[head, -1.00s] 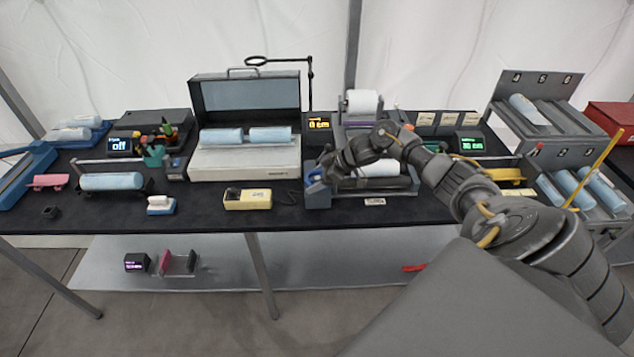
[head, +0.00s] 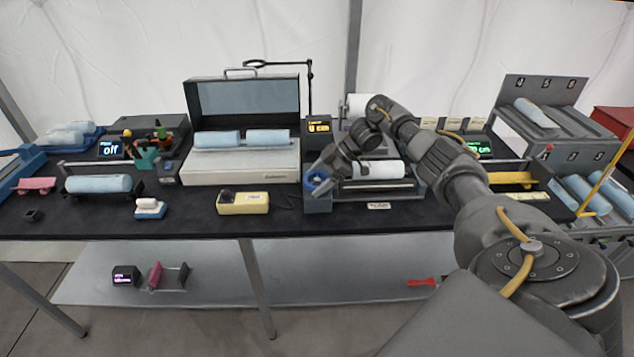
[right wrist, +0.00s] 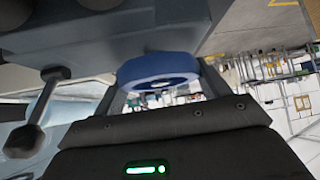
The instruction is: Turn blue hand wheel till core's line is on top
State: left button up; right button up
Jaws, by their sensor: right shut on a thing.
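The blue hand wheel (head: 317,183) is on the left end of a grey cradle (head: 316,204) at the middle of the table. A pale core (head: 374,169) lies level in the cradle, partly behind my right arm. I cannot make out a line on it. My right gripper (head: 322,180) reaches down from the right and is shut on the wheel. In the right wrist view the wheel (right wrist: 158,72) sits between the two fingers of the gripper (right wrist: 160,88). My left gripper is not in view.
An open grey case (head: 244,165) with two pale cores stands left of the cradle. A yellow box (head: 243,203) is in front of it. A rack (head: 545,127) of cores and a yellow post (head: 605,172) stand at the right. The table's front strip is mostly clear.

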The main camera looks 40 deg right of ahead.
jog(key=o, duration=1)
jog(key=shift+s+d+r, duration=0.15)
jog(key=shift+d+r, duration=0.2)
jog(key=shift+d, duration=0.05)
jog(key=v, duration=0.9)
jog(key=shift+d+r, duration=0.15)
jog(key=shift+r, duration=0.15)
jog(key=shift+s, duration=0.1)
